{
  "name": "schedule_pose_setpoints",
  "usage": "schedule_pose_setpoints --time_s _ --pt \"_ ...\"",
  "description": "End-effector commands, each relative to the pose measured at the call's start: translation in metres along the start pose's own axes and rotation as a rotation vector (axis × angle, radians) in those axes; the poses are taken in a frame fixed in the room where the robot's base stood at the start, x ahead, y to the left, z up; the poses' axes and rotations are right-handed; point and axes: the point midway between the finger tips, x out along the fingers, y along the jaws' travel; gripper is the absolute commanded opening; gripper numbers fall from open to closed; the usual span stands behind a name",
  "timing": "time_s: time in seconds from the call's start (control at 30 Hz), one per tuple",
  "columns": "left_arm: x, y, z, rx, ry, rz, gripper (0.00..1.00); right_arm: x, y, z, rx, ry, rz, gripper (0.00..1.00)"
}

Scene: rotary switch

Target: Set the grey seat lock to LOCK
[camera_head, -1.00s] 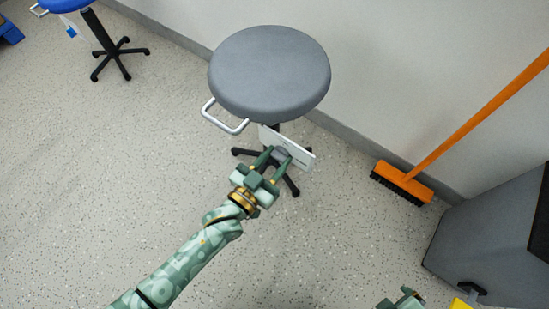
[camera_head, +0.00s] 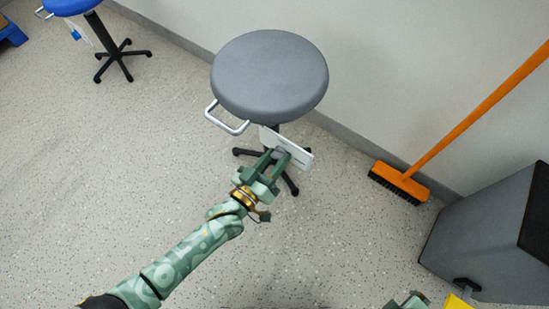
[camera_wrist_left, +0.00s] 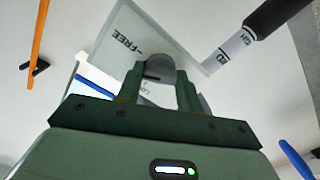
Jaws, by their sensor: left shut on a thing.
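The grey stool (camera_head: 270,75) has a white plate (camera_head: 298,154) under its seat with a grey rotary knob (camera_head: 279,151). In the left wrist view the plate (camera_wrist_left: 185,35) reads FREE beside the knob (camera_wrist_left: 160,67). Another word, partly hidden, shows between the fingers, seemingly starting with LO. My left gripper (camera_head: 274,157) is shut on the knob, one finger on each side, and its fingers also show in the wrist view (camera_wrist_left: 160,85). Which mark the knob points to I cannot tell. Only a bit of my right gripper (camera_head: 408,301) shows at the bottom edge, its fingers unclear.
A metal handle (camera_head: 226,120) sticks out at the stool's left. A blue stool (camera_head: 70,6) with a tag stands at the far left. An orange broom (camera_head: 402,184) leans on the wall at right, near a dark grey box (camera_head: 480,240). The floor in front is clear.

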Motion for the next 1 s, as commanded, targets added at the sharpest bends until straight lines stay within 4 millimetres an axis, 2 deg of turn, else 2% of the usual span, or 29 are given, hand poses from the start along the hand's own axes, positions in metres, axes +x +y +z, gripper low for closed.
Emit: schedule_pose_setpoints --time_s 0.43,0.73,1.0 --pt "-0.001 -0.001 0.001 -0.424 -0.001 -0.001 0.14 0.006 -0.006 0.018 -0.024 -0.054 -0.011 0.98" --pt "-0.001 -0.002 0.002 -0.705 -0.002 -0.002 0.14 0.010 -0.012 0.019 -0.017 -0.053 -0.023 0.98" --pt "-0.001 -0.003 0.002 -0.918 -0.002 -0.003 0.14 0.004 -0.005 0.011 -0.016 -0.041 -0.010 0.98"
